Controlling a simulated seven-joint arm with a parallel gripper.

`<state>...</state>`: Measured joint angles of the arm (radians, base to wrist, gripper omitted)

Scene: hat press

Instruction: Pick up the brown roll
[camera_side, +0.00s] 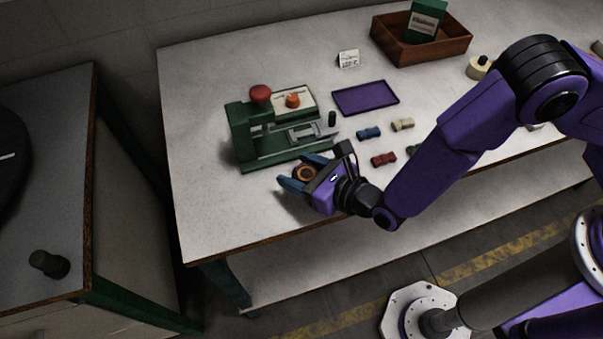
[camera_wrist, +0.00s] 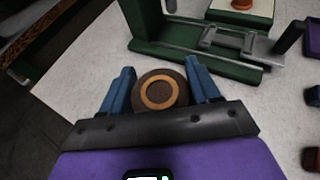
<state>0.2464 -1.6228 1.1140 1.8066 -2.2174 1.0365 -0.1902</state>
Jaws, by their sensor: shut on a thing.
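The brown roll (camera_wrist: 160,91) is a dark brown disc with a lighter tan ring on its end. In the wrist view it sits between the two blue fingers of my gripper (camera_wrist: 160,88), which are shut on it. In the side view the roll (camera_side: 305,173) shows between the blue fingertips of my gripper (camera_side: 303,174), near the front left of the table. Whether it touches the table or is held just above it I cannot tell. Part of the roll is hidden by the gripper body.
A green press (camera_side: 262,135) with a red knob stands just behind my gripper. A purple tray (camera_side: 366,98) lies behind it to the right. Blue (camera_side: 368,133), tan (camera_side: 403,125) and red (camera_side: 383,159) small pieces lie to the right. A wooden box (camera_side: 440,47) is at the back. The table's left front is clear.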

